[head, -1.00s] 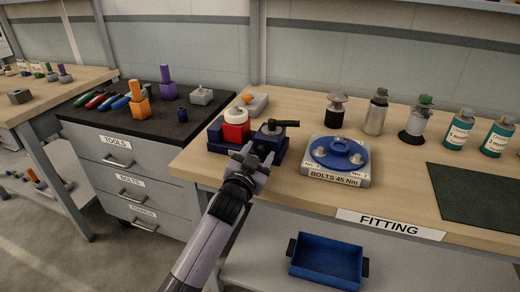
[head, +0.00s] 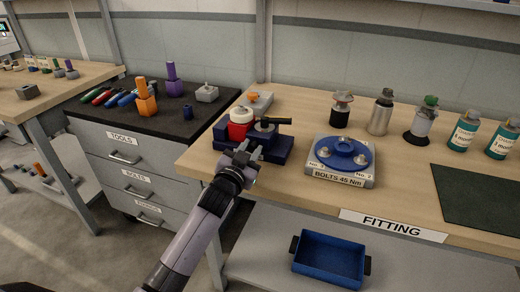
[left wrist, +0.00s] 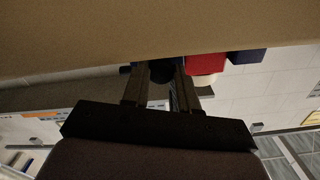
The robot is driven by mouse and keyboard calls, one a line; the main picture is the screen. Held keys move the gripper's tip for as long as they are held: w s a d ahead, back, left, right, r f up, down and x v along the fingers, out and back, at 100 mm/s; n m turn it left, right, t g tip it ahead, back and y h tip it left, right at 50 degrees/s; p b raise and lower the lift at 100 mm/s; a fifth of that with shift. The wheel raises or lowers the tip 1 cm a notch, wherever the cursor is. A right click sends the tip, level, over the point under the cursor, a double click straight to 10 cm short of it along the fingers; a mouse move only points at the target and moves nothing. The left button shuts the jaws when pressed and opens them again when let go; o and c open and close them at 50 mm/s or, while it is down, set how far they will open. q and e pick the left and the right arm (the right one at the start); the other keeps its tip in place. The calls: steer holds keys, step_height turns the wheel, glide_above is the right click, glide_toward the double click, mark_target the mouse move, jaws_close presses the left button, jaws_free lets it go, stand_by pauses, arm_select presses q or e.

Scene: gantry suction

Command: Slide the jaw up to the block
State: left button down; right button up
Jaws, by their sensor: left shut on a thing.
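The red block (head: 239,131) with a white round top (head: 243,114) stands on the left part of a dark blue base (head: 277,155) at the bench's left end. The sliding jaw (head: 265,127), dark blue with a black handle, is close to the block's right side. I cannot tell whether they touch. My left gripper (head: 240,155) reaches in from the front and is shut on the jaw. In the left wrist view, the jaw (left wrist: 163,73) shows dark between the two fingers, with the red block (left wrist: 205,65) just right of them.
A grey fixture with a blue flange (head: 342,153) stands to the right. A grey part with an orange knob (head: 256,101) lies behind the base. Bottles and fittings line the back. A blue tray (head: 329,259) sits on the lower shelf. Bench between fixture and green mat (head: 480,197) is bare.

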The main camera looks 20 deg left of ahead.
arm_select(q)
steer(key=shift+a, duration=0.25)
steer(key=c, duration=0.9)
jaws_free()
steer(key=shift+o, duration=0.2)
steer(key=s, duration=0.7)
steer(key=shift+a, duration=0.15)
steer(key=shift+s, duration=0.1)
